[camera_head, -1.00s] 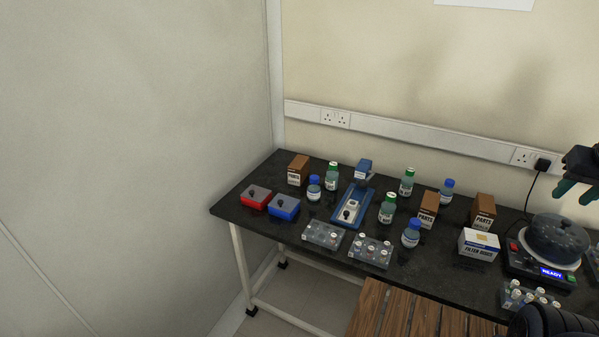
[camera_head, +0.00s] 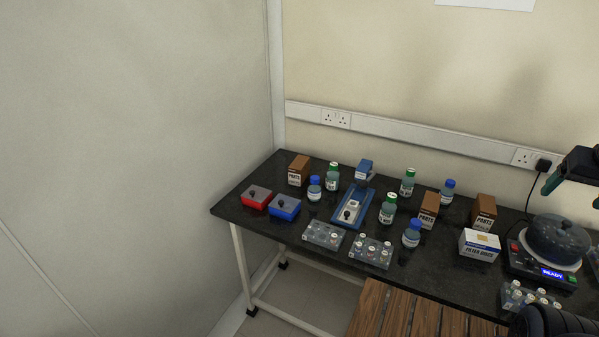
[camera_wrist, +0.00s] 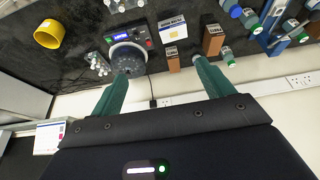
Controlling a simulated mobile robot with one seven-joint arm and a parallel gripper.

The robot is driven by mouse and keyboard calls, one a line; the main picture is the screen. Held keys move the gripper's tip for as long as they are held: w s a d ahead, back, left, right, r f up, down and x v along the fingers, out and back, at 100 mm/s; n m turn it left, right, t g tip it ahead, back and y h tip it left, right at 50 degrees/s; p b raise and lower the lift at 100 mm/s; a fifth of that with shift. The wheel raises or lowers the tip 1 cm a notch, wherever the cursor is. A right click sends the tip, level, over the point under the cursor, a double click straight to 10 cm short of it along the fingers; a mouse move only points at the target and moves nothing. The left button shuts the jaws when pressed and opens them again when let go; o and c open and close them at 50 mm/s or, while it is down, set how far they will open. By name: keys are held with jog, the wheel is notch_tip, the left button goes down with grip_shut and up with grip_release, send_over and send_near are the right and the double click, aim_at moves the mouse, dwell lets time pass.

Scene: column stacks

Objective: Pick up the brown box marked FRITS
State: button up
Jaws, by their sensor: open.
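Three brown boxes stand on the black bench. One (camera_head: 298,171) is at the back left, one (camera_head: 428,211) is right of centre, and one (camera_head: 484,213) is further right. Their white labels are small; the right one looks like PARTS, and I cannot read FRITS for sure on any. Two brown boxes also show in the wrist view, one tall (camera_wrist: 213,41) and one beside it (camera_wrist: 173,62). My gripper (camera_wrist: 160,82) is open and empty, its green fingers apart above the bench's back side. It also shows at the right edge of the head view (camera_head: 574,187).
Bottles with green or blue caps, a blue stand (camera_head: 354,203), red (camera_head: 256,197) and blue (camera_head: 284,207) boxes and vial racks crowd the bench. A white filter box (camera_head: 479,246) and a round device (camera_head: 556,243) are at right. A yellow cup (camera_wrist: 48,34) shows in the wrist view.

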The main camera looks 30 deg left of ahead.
jog(key=w+a+r, duration=0.3)
jog(key=w+a, duration=0.2)
jog(key=w, duration=0.5)
jog(key=w+a+r, duration=0.3)
jog(key=w+a, duration=0.3)
jog(key=w, duration=0.4)
jog(key=w+a+f, duration=0.2)
jog(key=w+a, duration=0.5)
jog(key=a, duration=0.4)
jog(key=w+a+f, duration=0.3)
jog(key=w+a, duration=0.4)
jog(key=a, duration=0.3)
jog(key=n, duration=0.1)
send_near(299, 162)
jog(key=shift+w+d+f, duration=0.2)
jog(key=shift+d+f, duration=0.2)
jog(key=shift+f, duration=0.3)
jog(key=shift+a+f, duration=0.2)
jog(key=shift+f, duration=0.25)
jog(key=x, duration=0.4)
jog(key=shift+f, duration=0.2)
jog(key=x, duration=0.5)
jog(key=shift+w+a+r, duration=0.15)
jog(key=shift+w+r, duration=0.05)
jog(key=shift+w, duration=0.1)
jog(key=shift+w+f, duration=0.15)
jog(key=shift+f, duration=0.3)
